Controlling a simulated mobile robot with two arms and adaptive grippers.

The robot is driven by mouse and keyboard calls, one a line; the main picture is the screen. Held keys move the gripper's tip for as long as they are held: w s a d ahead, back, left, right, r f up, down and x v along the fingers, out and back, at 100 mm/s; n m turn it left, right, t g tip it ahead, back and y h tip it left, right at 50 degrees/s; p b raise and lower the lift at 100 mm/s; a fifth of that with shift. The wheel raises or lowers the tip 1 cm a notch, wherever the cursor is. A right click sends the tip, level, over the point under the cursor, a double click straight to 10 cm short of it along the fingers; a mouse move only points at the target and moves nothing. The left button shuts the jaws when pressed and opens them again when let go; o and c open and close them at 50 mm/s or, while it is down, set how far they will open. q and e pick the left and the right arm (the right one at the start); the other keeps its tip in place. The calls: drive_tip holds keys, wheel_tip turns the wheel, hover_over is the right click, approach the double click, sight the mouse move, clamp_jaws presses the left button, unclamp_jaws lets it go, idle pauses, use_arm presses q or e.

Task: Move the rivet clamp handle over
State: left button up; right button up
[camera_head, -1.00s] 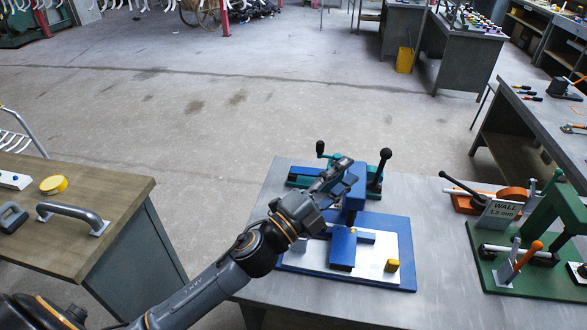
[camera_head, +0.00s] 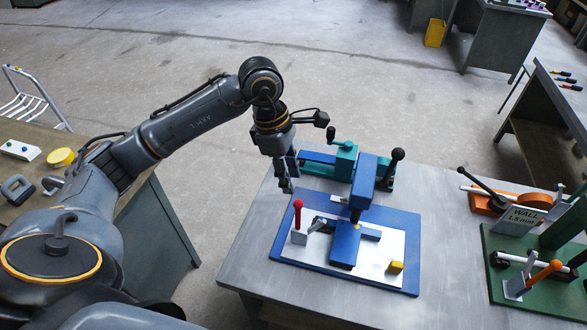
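A blue fixture (camera_head: 405,222) with a white plate stands on the grey table. On its left side is a small clamp with an upright red-knobbed handle (camera_head: 298,206), which looks like the rivet clamp handle. A blue block (camera_head: 344,243) lies in the middle of the plate, under a blue press head (camera_head: 364,178). My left gripper (camera_head: 285,182) points down just behind and left of the red knob, and seems apart from it. I see nothing in its fingers, but their gap is unclear. My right gripper is not in view.
A teal device (camera_head: 345,160) with a black-knobbed lever (camera_head: 396,156) stands behind the fixture. Green and orange fixtures with a "WALL 1.5 mm" sign (camera_head: 524,217) are at the right. Bare tabletop (camera_head: 450,250) lies between. A wooden bench (camera_head: 130,215) stands at the left.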

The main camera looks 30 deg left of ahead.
sight(297, 201)
use_arm(q)
drive_tip(key=b+x, duration=0.3)
drive_tip(key=x, duration=0.5)
drive_tip(key=shift+s+a, duration=0.1)
drive_tip(key=shift+r, duration=0.1)
drive_tip(key=c, duration=0.6)
drive_tip(key=shift+a+b, duration=0.35)
drive_tip(key=shift+a, duration=0.05)
drive_tip(key=shift+s+a+f+b, duration=0.2)
drive_tip(key=shift+a+b, duration=0.2)
drive_tip(key=shift+a, duration=0.2)
drive_tip(key=shift+s+a+f+b, duration=0.1)
drive_tip(key=shift+s+a+b, duration=0.1)
drive_tip(key=shift+a+b, duration=0.3)
drive_tip(key=shift+a, duration=0.15)
